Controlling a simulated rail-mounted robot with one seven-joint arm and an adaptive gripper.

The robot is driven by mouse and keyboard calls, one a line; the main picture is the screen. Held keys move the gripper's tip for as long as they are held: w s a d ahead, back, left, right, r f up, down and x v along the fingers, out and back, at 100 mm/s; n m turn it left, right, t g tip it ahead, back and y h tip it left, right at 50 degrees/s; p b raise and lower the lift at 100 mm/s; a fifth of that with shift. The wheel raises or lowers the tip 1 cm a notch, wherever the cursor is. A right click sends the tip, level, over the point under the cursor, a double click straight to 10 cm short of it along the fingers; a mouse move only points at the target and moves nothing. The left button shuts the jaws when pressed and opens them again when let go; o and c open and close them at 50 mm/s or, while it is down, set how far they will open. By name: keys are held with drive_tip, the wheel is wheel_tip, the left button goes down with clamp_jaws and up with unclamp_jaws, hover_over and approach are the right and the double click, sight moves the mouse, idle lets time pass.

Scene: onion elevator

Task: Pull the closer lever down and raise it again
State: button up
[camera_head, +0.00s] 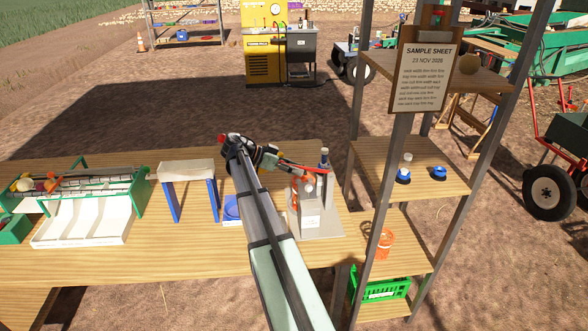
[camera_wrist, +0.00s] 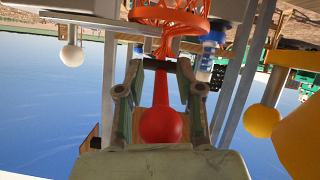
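The closer (camera_head: 311,215) is a grey stand with a small label on the right part of the table. Its red lever (camera_head: 308,168) reaches out to the left, roughly level, with its end by my gripper (camera_head: 272,161). In the wrist view the lever's round red knob (camera_wrist: 161,126) lies between the two fingers of my gripper (camera_wrist: 160,97). The fingers stand apart on either side of the knob; firm contact is not visible. An orange net (camera_wrist: 170,15) shows beyond the lever in the wrist view. My arm hides part of the table left of the closer.
A white-topped stand with blue legs (camera_head: 187,168) and a green-framed sorting rack (camera_head: 90,190) stand to the left. A shelf with a hanging sample sheet (camera_head: 424,75) rises close on the right. A blue dish (camera_head: 231,208) lies beside my arm.

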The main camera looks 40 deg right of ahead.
drive_tip(key=v, duration=1.2)
